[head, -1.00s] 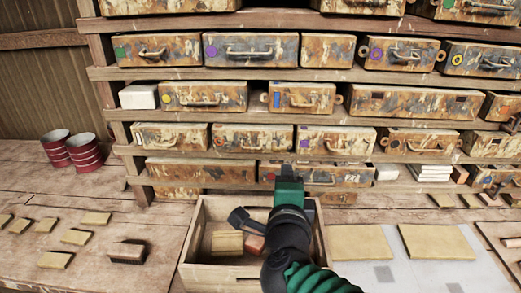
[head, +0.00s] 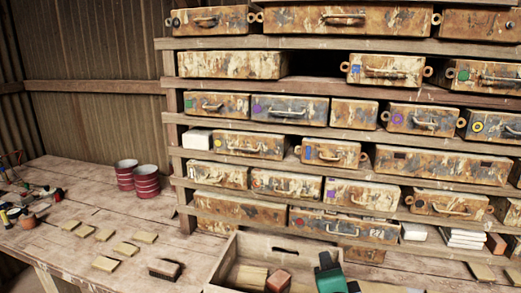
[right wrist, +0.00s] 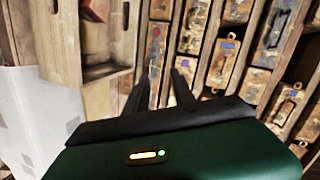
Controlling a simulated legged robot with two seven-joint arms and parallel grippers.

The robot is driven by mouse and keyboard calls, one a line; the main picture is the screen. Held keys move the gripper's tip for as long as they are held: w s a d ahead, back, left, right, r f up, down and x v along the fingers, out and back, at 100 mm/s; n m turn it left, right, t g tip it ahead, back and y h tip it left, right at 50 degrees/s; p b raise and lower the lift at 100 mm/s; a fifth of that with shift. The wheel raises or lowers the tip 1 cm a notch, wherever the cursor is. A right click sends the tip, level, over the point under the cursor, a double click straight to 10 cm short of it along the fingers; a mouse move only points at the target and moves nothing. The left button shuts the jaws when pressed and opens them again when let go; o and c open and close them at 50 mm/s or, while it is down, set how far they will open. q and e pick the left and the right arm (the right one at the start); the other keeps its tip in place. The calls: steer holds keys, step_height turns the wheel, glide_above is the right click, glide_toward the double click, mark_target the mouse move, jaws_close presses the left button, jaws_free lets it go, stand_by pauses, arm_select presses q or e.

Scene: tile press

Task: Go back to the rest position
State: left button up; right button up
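My right gripper (head: 328,262), green and black, shows at the bottom edge of the head view, by the wooden crate (head: 275,244). In the right wrist view its two dark fingers (right wrist: 160,78) stand apart with nothing seen between them. The crate's wall (right wrist: 62,42) is at the upper left there. A tan block (head: 252,277) and a reddish-brown block (head: 278,280) lie in the crate. My left gripper is not in view.
A shelf rack with several rusty, handled drawers (head: 285,108) fills the back. Two red tins (head: 146,182) stand on the bench at left. Several tan tiles (head: 126,249) and a dark-edged block (head: 165,268) lie left of the crate. Tools (head: 18,205) lie at far left.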

steer(key=s+d+f+n+g+y+p, duration=0.1)
steer(key=s+f+n+g+y+p, duration=0.3)
steer(key=f+n, duration=0.7)
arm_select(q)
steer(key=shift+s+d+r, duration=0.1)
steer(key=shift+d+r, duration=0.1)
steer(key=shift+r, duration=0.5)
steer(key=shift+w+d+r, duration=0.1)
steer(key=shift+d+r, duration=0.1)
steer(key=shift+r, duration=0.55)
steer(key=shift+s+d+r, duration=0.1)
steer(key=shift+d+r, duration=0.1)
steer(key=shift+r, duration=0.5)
arm_select(e)
steer(key=s+d+f+n+g+h, duration=0.1)
steer(key=s+d+f+n+g, duration=0.1)
steer(key=s+f+g, duration=0.2)
steer(key=s+d+f+n+g+h, duration=0.1)
steer(key=s+d+f+n+g, duration=0.1)
steer(key=s+f, duration=0.6)
steer(key=shift+s+d+f+n+g, duration=0.25)
steer(key=shift+s+d+n+g, duration=0.15)
steer(key=shift+s+d+g, duration=0.4)
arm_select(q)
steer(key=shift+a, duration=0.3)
arm_select(e)
steer(key=shift+w+a, duration=0.1)
steer(key=shift+a, duration=0.15)
